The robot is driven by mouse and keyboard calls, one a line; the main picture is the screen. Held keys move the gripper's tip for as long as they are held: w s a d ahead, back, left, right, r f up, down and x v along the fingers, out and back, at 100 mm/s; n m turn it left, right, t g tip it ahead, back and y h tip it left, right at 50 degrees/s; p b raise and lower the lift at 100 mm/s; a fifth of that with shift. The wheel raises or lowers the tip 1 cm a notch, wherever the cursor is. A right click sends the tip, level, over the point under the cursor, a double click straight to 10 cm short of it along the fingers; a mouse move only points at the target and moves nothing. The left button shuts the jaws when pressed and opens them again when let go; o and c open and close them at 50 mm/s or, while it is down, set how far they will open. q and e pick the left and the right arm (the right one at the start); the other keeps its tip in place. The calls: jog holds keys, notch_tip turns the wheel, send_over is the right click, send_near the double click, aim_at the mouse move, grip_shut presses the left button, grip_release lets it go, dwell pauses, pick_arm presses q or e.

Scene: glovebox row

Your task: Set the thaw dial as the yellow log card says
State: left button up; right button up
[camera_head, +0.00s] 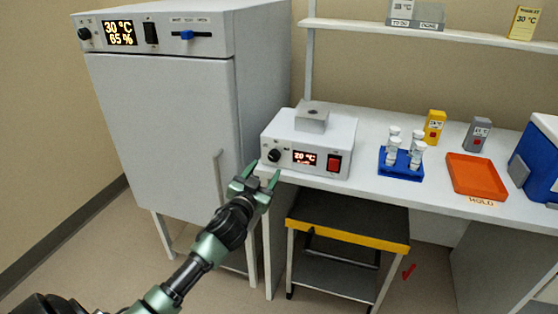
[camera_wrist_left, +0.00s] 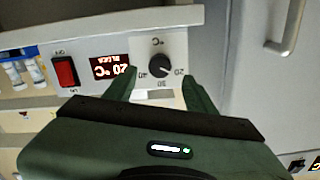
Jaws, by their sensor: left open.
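The thaw dial (camera_head: 274,155) is a small black knob on the front of a white block heater (camera_head: 340,130). Its red display (camera_head: 304,157) reads 20 °C. In the left wrist view, upside down, the dial (camera_wrist_left: 160,66) has marks 20, 30 and 40 around it. Its pointer is too small to read surely. The yellow log card (camera_head: 526,22) stands on the upper shelf at the right and shows 30 °C. My left gripper (camera_head: 261,174) is open and empty, just in front of and below the dial, its fingers either side of it in the wrist view (camera_wrist_left: 159,80), apparently not touching.
A red switch (camera_head: 334,163) sits beside the display. A tall white cabinet (camera_head: 160,110) stands left. A blue rack (camera_head: 401,168) of tubes, an orange tray (camera_head: 475,175) and a blue box (camera_head: 538,160) stand on the bench. A black cart (camera_head: 345,225) with a yellow edge is below.

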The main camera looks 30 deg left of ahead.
aim_at(272, 159)
pick_arm(q)
jog(key=x, duration=0.6)
jog(key=shift+w+a+f, duration=0.1)
jog(key=shift+w, duration=0.3)
grip_shut()
